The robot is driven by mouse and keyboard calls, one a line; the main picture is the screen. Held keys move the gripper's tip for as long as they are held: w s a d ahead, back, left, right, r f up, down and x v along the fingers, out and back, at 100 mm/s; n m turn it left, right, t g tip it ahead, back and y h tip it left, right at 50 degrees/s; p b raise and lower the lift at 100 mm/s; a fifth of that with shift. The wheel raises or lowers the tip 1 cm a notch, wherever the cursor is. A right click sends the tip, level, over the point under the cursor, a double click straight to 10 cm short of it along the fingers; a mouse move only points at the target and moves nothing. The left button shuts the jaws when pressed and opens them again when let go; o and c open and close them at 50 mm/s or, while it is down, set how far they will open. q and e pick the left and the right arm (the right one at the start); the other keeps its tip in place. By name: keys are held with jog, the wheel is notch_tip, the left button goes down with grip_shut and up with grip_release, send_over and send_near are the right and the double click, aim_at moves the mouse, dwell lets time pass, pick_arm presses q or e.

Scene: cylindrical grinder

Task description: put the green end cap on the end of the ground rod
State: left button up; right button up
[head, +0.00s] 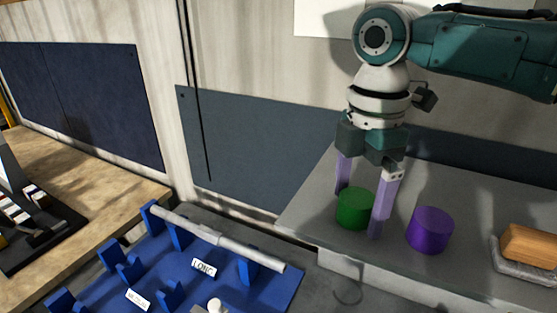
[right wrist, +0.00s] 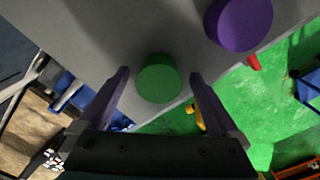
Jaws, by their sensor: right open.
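The green end cap (head: 355,208) is a short cylinder standing on the grey surface (head: 312,218). My right gripper (head: 358,213) is open, with its lilac fingers reaching down on either side of the cap. In the right wrist view the green cap (right wrist: 159,78) sits between and a little beyond the two open fingertips (right wrist: 159,76). The ground rod (head: 215,237) is a pale grey stepped bar lying across blue upright supports on a blue rack (head: 280,296), left of the cap. My left gripper is not in view.
A purple cap (head: 430,230) stands just right of my right gripper. A brown block (head: 530,244) on a grey tray lies further right. A wooden bench (head: 140,190) with a dark tray is at the left. The wall is behind.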

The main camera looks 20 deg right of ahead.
jog(key=shift+f, duration=0.2)
jog(key=c, duration=1.4)
jog(key=shift+r, duration=0.15)
